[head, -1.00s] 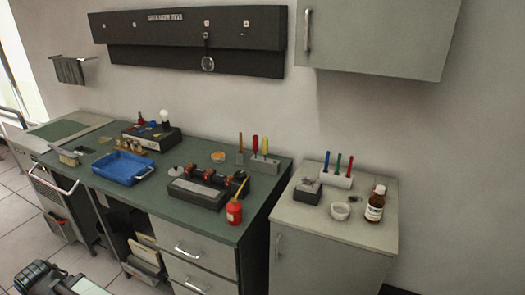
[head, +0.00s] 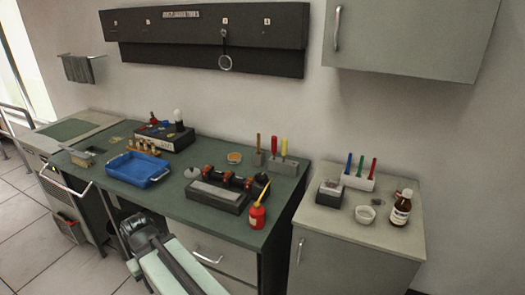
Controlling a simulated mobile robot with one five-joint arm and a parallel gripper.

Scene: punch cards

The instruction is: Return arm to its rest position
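My arm (head: 172,266) rises from the bottom edge of the head view, left of centre. It shows as a pale link with a dark joint-like end in front of the green workbench (head: 290,187). I can make out no gripper fingers, so the gripper and anything in it are out of sight. The arm's upper end covers part of the bench's front edge and the space below it.
The bench carries a blue tray (head: 138,170), a dark device with a pale top plate (head: 216,192) and a red oil can (head: 257,215). A low cabinet (head: 350,268) stands right, with a brown bottle (head: 400,208) and small white bowl (head: 365,214). Floor is clear at left.

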